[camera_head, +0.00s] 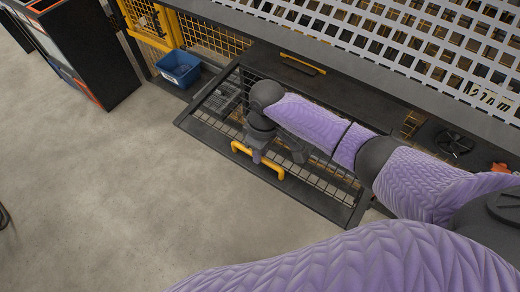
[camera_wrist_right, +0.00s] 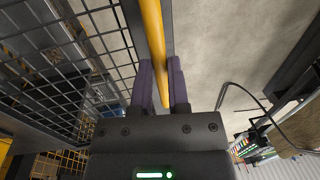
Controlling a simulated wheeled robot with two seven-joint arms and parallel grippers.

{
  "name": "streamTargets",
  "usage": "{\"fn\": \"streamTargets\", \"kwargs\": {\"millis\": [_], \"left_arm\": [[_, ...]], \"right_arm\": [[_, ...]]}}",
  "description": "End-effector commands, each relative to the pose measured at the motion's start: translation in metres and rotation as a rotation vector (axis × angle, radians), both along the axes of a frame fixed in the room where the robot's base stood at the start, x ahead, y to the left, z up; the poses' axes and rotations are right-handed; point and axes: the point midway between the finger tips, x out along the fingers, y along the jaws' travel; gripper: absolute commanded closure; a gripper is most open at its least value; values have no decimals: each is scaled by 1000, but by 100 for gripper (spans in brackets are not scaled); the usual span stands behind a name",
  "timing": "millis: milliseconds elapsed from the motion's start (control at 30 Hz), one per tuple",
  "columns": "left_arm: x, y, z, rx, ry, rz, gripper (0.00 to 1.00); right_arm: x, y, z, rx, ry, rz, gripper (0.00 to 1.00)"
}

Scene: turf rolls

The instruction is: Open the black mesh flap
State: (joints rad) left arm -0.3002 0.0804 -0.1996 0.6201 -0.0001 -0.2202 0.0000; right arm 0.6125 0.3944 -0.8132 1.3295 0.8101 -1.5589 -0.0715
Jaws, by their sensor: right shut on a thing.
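The black mesh flap (camera_head: 328,183) is a dark-framed wire grid in the middle of the head view, below a dark counter edge. It appears to slope outward over the floor; its exact angle is hard to tell. A yellow bar handle (camera_head: 273,169) sits along its outer edge. My right gripper (camera_head: 257,156) is at this handle, its arm reaching across the flap and hiding part of the mesh. In the right wrist view, the dark fingers (camera_wrist_right: 162,84) are closed around the yellow handle (camera_wrist_right: 153,35), with the mesh (camera_wrist_right: 60,60) to the left. My left gripper is not in view.
A blue bin (camera_head: 179,70) stands left of the flap, by a yellow mesh frame (camera_head: 150,22). A black cabinet (camera_head: 88,50) is farther left. A pale perforated panel (camera_head: 400,40) spans the upper right. The grey floor (camera_head: 120,200) in front is clear.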

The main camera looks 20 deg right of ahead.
Motion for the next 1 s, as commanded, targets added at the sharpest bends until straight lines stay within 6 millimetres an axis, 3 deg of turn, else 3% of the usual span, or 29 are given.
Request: {"fn": "streamTargets", "kwargs": {"millis": [833,1000], "left_arm": [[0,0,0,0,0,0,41],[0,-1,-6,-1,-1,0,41]], "right_arm": [[1,0,0,0,-1,0,100],[1,-1,-23,-53,-39,-3,100]]}}
